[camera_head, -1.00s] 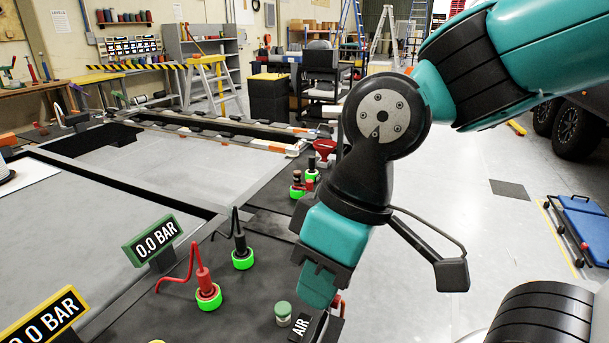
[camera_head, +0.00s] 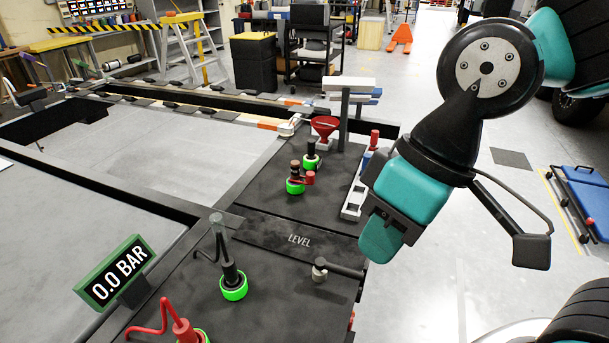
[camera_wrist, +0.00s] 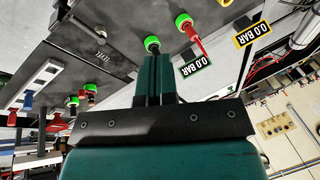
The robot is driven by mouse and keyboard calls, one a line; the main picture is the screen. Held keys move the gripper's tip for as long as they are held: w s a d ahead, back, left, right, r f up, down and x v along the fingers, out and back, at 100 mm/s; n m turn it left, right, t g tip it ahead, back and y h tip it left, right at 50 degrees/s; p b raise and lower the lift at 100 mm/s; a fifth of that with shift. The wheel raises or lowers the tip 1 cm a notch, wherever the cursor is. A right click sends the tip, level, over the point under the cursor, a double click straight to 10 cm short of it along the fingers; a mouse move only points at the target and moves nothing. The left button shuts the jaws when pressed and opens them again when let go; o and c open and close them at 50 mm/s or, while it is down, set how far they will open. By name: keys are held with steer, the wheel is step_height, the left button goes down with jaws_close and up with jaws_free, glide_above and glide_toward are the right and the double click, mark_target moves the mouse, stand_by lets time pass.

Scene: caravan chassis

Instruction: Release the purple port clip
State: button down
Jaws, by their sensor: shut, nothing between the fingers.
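I see no purple clip in either view. My gripper (camera_head: 382,252) is shut and empty, to the right of the dark panel's edge in the head view. In the wrist view its closed fingers (camera_wrist: 152,72) cover part of the panel. A black port fitting with a green ring (camera_head: 232,284) stands on the panel, and a red one (camera_head: 184,331) is cut by the lower edge. In the wrist view the scene is upside down, with the black fitting (camera_wrist: 152,44) just past the fingertips and the red one (camera_wrist: 190,30) beside it.
Two more green-ringed fittings (camera_head: 310,158) (camera_head: 296,184) and a red funnel (camera_head: 324,126) stand farther back. A green-framed "0.0 BAR" sign (camera_head: 116,272) stands at left. Open floor (camera_head: 480,230) lies right.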

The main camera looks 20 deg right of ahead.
steer(key=shift+w, duration=0.1)
steer(key=w+a+f+m+t+h+b, duration=0.1)
steer(key=w+f+h+b, duration=0.15)
steer(key=w, duration=0.95)
steer(key=w+f+m+t+h+b, duration=0.1)
steer(key=w+f+m+t, duration=0.15)
steer(key=w, duration=0.95)
steer(key=w+a+f+m+t+h+b, duration=0.1)
steer(key=w+a+f+h+b, duration=0.1)
steer(key=w+f, duration=0.4)
steer(key=w+a+f+m+t+h+b, duration=0.1)
steer(key=w+a+f+m+h+b, duration=0.1)
steer(key=w+f, duration=0.5)
steer(key=w+h, duration=0.1)
steer(key=w, duration=0.3)
steer(key=shift+h, duration=0.35)
steer(key=p+x, duration=0.1)
steer(key=x, duration=0.8)
steer(key=shift+w+d+f, duration=0.1)
steer(key=shift+f, duration=0.1)
steer(key=shift+w+d+f+p, duration=0.1)
steer(key=shift+w+d+p, duration=0.05)
steer(key=shift+d, duration=0.55)
steer(key=shift+w+d+f+p, duration=0.1)
steer(key=shift+d+p, duration=0.1)
steer(key=shift+d, duration=0.5)
steer(key=shift+w+d+f+p, duration=0.1)
steer(key=shift+w+d+p, duration=0.05)
steer(key=shift+d, duration=0.5)
